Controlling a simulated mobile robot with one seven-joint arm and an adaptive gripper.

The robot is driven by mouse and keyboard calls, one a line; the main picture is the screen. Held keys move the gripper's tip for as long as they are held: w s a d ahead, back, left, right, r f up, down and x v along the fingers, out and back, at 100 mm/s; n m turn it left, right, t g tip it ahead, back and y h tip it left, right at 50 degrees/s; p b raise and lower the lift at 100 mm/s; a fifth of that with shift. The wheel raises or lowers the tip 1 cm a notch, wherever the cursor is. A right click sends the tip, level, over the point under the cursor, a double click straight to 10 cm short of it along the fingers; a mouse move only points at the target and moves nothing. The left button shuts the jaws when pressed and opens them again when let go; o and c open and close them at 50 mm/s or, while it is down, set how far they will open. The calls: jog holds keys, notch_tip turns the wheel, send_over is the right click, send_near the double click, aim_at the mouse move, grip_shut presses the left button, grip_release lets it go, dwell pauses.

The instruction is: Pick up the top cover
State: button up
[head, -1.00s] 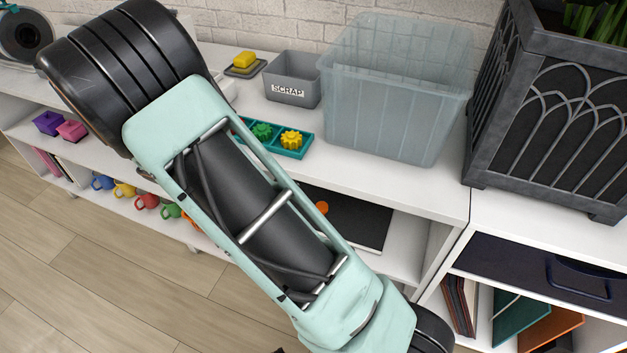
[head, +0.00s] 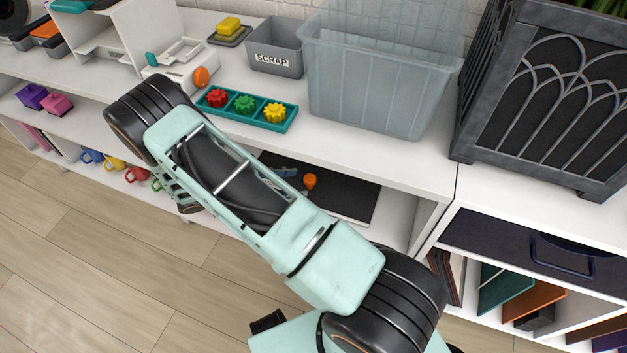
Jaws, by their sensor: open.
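A white flat piece with a rectangular opening (head: 181,51) lies on the white shelf top in the upper left of the head view. It looks like a cover, but I cannot tell for sure that it is the top cover. A white housing (head: 172,72) is right by it, with a teal part (head: 151,59) at its left and an orange round knob (head: 201,76) at its right. I cannot tell whether they touch. My arm crosses the view from lower right to middle left, below these parts.
A teal tray (head: 213,111) with red, green and yellow gears sits at the shelf's front. Behind are a grey SCRAP bin (head: 273,61), a yellow block (head: 229,25) and a clear tub (head: 375,90). A dark planter (head: 535,90) stands right. Mugs (head: 136,174) line the lower shelf.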

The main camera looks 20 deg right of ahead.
aim_at(308, 179)
jog(key=x, duration=0.4)
jog(key=b+x, duration=0.1)
jog(key=x, duration=0.1)
jog(key=shift+w+d+r, duration=0.1)
jog(key=shift+w+d, duration=0.05)
jog(key=shift+w, duration=0.2)
jog(key=shift+r, duration=0.1)
grip_shut()
